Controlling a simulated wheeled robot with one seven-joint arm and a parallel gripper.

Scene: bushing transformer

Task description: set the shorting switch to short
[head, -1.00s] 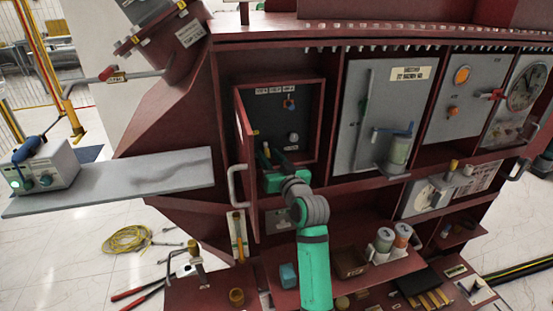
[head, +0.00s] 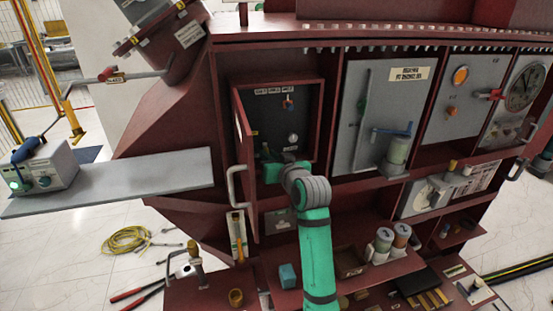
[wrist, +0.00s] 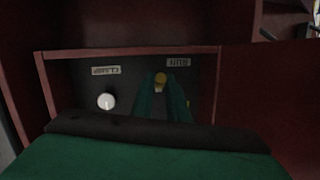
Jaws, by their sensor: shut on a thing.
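The open control box (head: 320,150) sits in the red cabinet, its door (head: 243,160) swung out to the left. On its dark back panel are an orange switch (head: 288,103) below a row of white labels and a white round knob (head: 292,138). My gripper (head: 267,158) is inside the box at the lower left. In the wrist view my gripper (wrist: 161,92) is shut on a small yellow part (wrist: 160,79), mostly hidden between the fingers. The white knob (wrist: 106,101) is beside it, apart. Two labels show upside down; I cannot tell whether the yellow part is the shorting switch.
The box walls and the door with its handle (head: 236,186) closely surround my arm. To the right is a grey panel with a blue lever (head: 392,131). Below is a shelf with a blue block (head: 287,276) and canisters (head: 383,241). A grey plank (head: 120,182) juts out left.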

